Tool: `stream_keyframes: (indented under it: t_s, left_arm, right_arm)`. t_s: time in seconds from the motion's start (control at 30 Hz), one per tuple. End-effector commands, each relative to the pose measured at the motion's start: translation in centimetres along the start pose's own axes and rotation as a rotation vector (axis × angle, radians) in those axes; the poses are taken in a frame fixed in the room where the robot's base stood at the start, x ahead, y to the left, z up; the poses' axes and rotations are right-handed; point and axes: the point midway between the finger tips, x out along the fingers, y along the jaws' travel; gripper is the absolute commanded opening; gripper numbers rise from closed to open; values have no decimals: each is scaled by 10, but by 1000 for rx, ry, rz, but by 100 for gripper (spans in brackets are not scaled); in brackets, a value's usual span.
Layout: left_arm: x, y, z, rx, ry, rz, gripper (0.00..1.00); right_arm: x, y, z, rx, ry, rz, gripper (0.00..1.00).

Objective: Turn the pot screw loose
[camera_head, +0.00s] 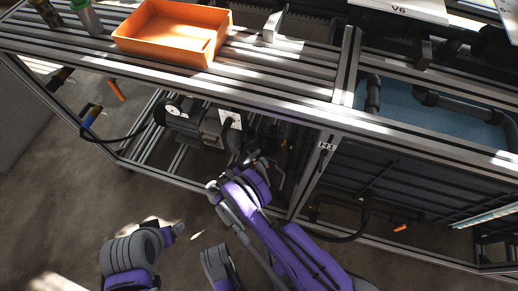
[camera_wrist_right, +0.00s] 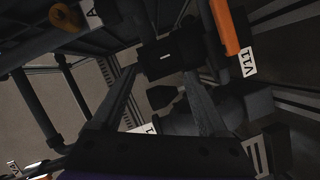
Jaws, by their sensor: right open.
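A grey pump with a motor (camera_head: 190,120) sits on the lower frame under the bench in the head view. My right gripper (camera_head: 268,163) reaches under the bench just right of the pump; its tips are hard to make out there. In the right wrist view my right gripper (camera_wrist_right: 160,72) is open, its two fingers spread. A small dark wing-shaped piece (camera_wrist_right: 165,97), which may be the pot screw, shows between the fingers, apart from both. A dark rounded body lies behind it in shadow. My left gripper (camera_head: 177,230) is low over the floor; its jaws are unclear.
An orange bin (camera_head: 172,32) and bottles stand on the slatted bench top. Bench rails and posts surround the right gripper. In the right wrist view, an orange handle (camera_wrist_right: 223,26) and a V11 tag (camera_wrist_right: 247,64) are close by. The floor in front is clear.

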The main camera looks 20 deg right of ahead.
Motion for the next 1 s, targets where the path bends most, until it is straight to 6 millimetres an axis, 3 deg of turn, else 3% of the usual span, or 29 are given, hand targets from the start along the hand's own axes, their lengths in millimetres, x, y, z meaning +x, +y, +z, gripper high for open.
stream_keyframes:
  t_s: [0.1,0.3,1.0]
  left_arm:
    - [-4,0,-1,0,0,0,77]
    - [-6,0,-1,0,0,0,77]
    - [-6,0,-1,0,0,0,77]
  right_arm:
    - [-20,0,0,0,2,-1,77]
    - [-35,0,0,0,0,1,77]
    - [-35,0,0,0,0,1,77]
